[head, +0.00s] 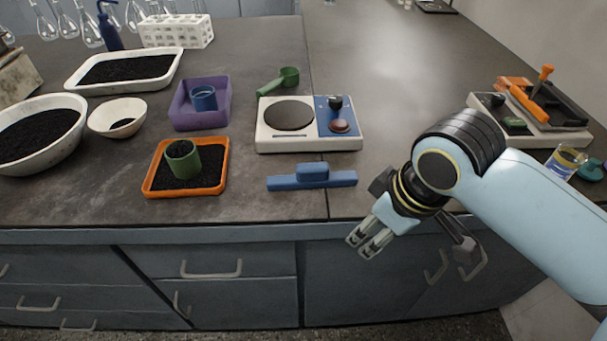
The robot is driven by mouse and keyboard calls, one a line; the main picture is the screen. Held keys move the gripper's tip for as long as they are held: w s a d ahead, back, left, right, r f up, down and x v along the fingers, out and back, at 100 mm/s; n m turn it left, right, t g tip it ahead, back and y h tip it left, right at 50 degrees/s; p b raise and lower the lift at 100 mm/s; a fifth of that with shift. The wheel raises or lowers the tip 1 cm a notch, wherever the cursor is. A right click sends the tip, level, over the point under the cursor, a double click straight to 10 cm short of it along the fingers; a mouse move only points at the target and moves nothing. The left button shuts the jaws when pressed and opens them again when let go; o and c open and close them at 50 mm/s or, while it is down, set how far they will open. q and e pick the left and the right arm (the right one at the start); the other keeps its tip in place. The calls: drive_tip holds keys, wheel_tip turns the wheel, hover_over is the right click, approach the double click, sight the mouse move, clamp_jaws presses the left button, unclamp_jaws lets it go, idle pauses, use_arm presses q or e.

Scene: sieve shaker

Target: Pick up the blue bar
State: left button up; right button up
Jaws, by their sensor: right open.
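The blue bar (312,179) lies flat on the dark bench top near its front edge, with a raised block in its middle. It lies just in front of the white shaker base. My right gripper (365,246) is open and empty. It hangs in front of the bench edge, to the right of the bar and lower in the picture, apart from it. My left gripper is not in view.
A white device (270,143) with a round plate stands behind the bar. An orange tray (149,188) holding a green cup (182,159) is to the left, with a purple tray (224,115) behind it. The bench right of the device is largely clear.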

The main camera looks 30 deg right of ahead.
sight(313, 166)
drive_tip(key=w+r+n, duration=0.1)
drive_tip(key=w, duration=0.1)
drive_tip(key=w+r+n+y, duration=0.1)
drive_tip(key=w, duration=0.1)
drive_tip(key=w+r+n+y, duration=0.1)
drive_tip(key=w+n, duration=0.1)
drive_tip(key=shift+w+d+r, duration=0.25)
drive_tip(key=shift+w+r, duration=0.1)
drive_tip(key=shift+w, duration=0.05)
drive_tip(key=w+d+r+n+g+y, duration=0.1)
drive_tip(key=w+d+r+n+y, duration=0.1)
drive_tip(key=w+r+n, duration=0.45)
drive_tip(key=shift+m, duration=0.45)
drive_tip(key=x, duration=0.9)
drive_tip(key=shift+a, duration=0.4)
clamp_jaws()
